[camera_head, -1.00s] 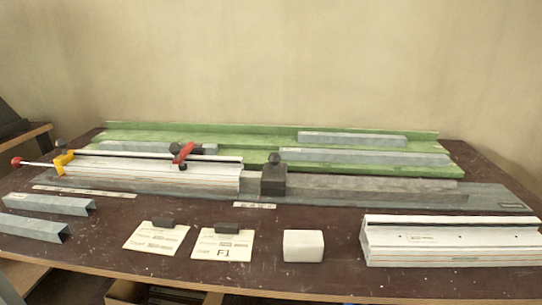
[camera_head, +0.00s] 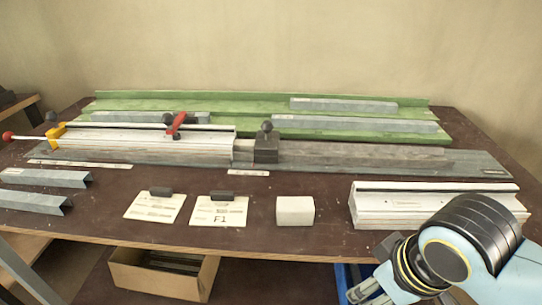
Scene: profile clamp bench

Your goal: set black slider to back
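The black slider (camera_head: 266,150) is a dark block with a round black knob on top. It stands upright on the long grey rail (camera_head: 370,153), right of the end of the white clamped profile (camera_head: 150,143). A small light grey block (camera_head: 243,151) lies between the profile's end and the slider. My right gripper (camera_head: 368,294) is low at the bottom right, in front of the table edge and well away from the slider. Its fingers are small and partly cut off, so its opening is unclear. My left gripper is not in view.
A red lever (camera_head: 177,124) and yellow clamp (camera_head: 56,134) stand at the left. A white profile (camera_head: 400,207), white block (camera_head: 295,211) and paper cards (camera_head: 218,212) lie in front. Green rails (camera_head: 230,105) lie behind. A cardboard box (camera_head: 165,275) is below the table.

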